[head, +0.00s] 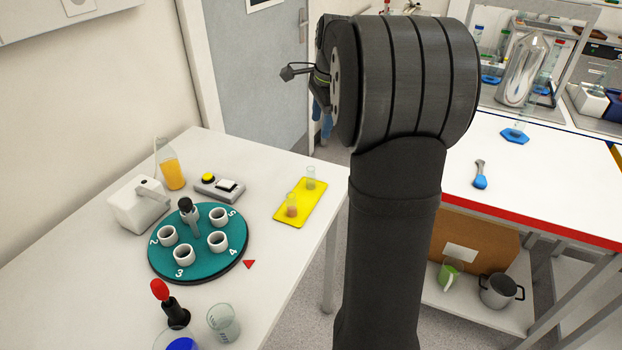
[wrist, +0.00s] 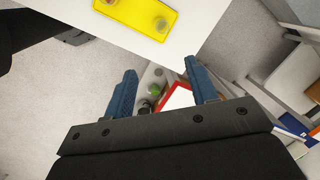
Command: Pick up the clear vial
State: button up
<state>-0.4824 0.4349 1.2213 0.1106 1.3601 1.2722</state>
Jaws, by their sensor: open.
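The clear vial (head: 310,177) stands at the far end of the yellow tray (head: 279,213) on the left table. A second vial (head: 291,205) with pinkish contents stands nearer on the same tray. In the wrist view the yellow tray (wrist: 128,17) is at the top, with a vial (wrist: 161,25) near its right end; I cannot tell which vial this is. My gripper (wrist: 161,66) is open and empty, with blue fingers pointing towards the tray but apart from it. In the head view my gripper (head: 321,117) is mostly hidden behind my arm.
A green numbered carousel (head: 203,262) with white cups stands left of the tray. A button box (head: 220,187), an orange-filled bottle (head: 172,174) and a glass beaker (head: 223,322) share the table. A red-edged table (head: 535,190) stands to the right, across a floor gap.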

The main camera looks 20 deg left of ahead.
aim_at(311, 168)
jog(key=a+f+m, duration=0.1)
jog(key=f+m, duration=0.1)
jog(key=f, duration=0.3)
jog(key=w+a+f+m+h, duration=0.1)
jog(key=f+m, duration=0.1)
jog(key=f, duration=0.3)
jog(key=w+a+f+m, duration=0.1)
jog(key=a+f+m, duration=0.1)
jog(key=f, duration=0.3)
jog(key=shift+m+g+h, duration=0.3)
jog(key=f, duration=0.5)
jog(key=shift+s+d+f, duration=0.1)
jog(key=shift+s+d, duration=0.15)
jog(key=shift+s, duration=0.05)
jog(key=c, duration=1.1)
jog(key=shift+o, duration=0.2)
